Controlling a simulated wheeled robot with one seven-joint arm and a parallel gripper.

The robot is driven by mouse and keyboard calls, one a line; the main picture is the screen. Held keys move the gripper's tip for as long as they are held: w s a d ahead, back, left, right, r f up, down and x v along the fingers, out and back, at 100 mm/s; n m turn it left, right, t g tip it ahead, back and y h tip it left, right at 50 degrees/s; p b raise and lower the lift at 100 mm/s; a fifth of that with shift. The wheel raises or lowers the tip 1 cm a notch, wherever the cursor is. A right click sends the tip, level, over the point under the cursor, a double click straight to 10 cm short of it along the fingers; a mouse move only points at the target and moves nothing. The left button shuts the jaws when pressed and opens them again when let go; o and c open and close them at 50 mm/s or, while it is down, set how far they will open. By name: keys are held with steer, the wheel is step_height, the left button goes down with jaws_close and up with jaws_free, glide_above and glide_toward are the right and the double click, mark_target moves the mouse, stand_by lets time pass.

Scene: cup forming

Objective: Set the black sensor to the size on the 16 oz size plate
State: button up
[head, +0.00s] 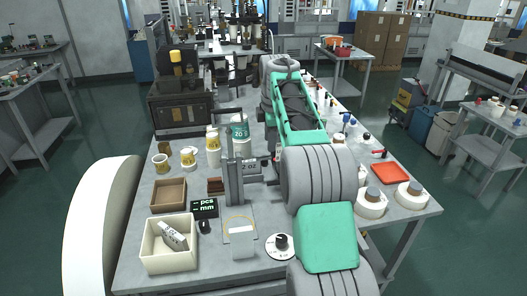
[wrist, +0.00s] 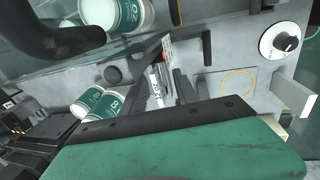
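I cannot pick out the black sensor with certainty among the dark parts by the post. My gripper (head: 270,180) is low beside the post, to its right, mostly hidden behind my grey arm link.
Green-and-white cups (head: 240,131) stand behind the post. A brown tray (head: 168,193) is left; a red tray (head: 390,174) is right.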

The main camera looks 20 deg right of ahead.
mark_target(267, 157)
steer(key=f, duration=0.2)
steer(key=w+f, duration=0.1)
steer(key=f, duration=0.3)
steer(key=shift+w+a+f+p, duration=0.1)
steer(key=shift+w+a+p, duration=0.05)
steer(key=shift+a+p, duration=0.15)
steer(key=shift+c, duration=0.4)
steer(key=shift+d, duration=0.1)
jaws_close()
steer(key=shift+f, duration=0.1)
stand_by(0.3)
